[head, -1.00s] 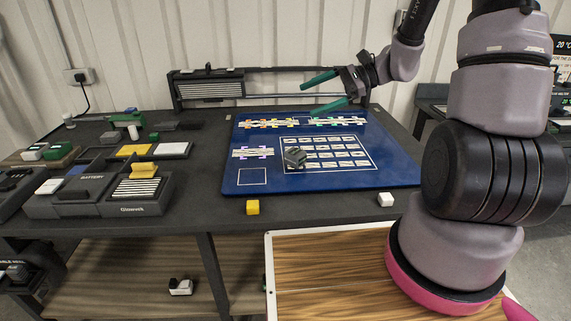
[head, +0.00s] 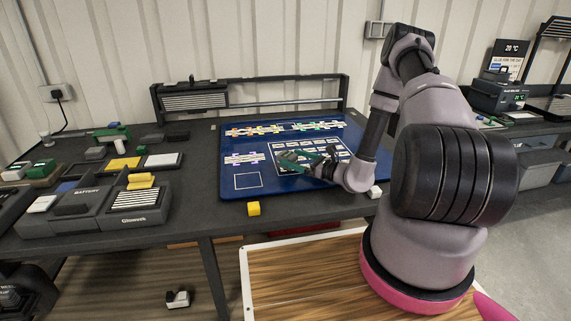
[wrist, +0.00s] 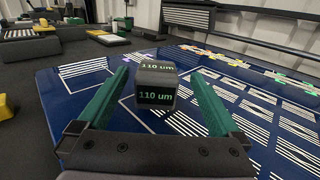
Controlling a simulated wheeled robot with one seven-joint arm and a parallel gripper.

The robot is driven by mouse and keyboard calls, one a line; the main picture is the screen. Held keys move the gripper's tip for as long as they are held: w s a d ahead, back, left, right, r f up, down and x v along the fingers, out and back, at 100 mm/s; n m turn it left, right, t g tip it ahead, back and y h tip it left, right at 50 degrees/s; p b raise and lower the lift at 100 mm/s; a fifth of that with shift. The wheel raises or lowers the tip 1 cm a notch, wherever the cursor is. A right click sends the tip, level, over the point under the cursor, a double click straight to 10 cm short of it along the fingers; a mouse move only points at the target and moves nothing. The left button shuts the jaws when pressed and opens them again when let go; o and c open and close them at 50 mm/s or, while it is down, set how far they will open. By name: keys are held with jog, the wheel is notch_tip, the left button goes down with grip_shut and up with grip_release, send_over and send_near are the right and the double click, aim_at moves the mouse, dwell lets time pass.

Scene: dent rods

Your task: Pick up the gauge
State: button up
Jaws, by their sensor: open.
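The gauge (wrist: 157,85) is a small dark grey block with green "110 um" readouts on its top and front faces. In the wrist view it lies between the far parts of my two green fingers, with a gap on both sides. My gripper (wrist: 155,88) is open and no contact with the gauge shows. In the head view my gripper (head: 306,160) is low over the blue board (head: 215,185), and its fingers and wrist partly cover the gauge (head: 288,157). I cannot tell the exact height of the fingers above the board.
A yellow cube (head: 253,209) and a white cube (head: 375,191) stand by the board's front edge. Left of the board are a grey battery box (head: 75,208), a Glowelt box (head: 135,200) and a green tool (head: 112,133). A rack (head: 195,100) stands behind.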

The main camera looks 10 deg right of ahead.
aim_at(283, 153)
jog(key=x, duration=0.4)
jog(key=shift+w+a+r, duration=0.1)
jog(key=shift+w+a, duration=0.05)
jog(key=shift+a, duration=0.3)
jog(key=shift+w+a, duration=0.4)
jog(key=shift+w, duration=0.1)
grip_shut()
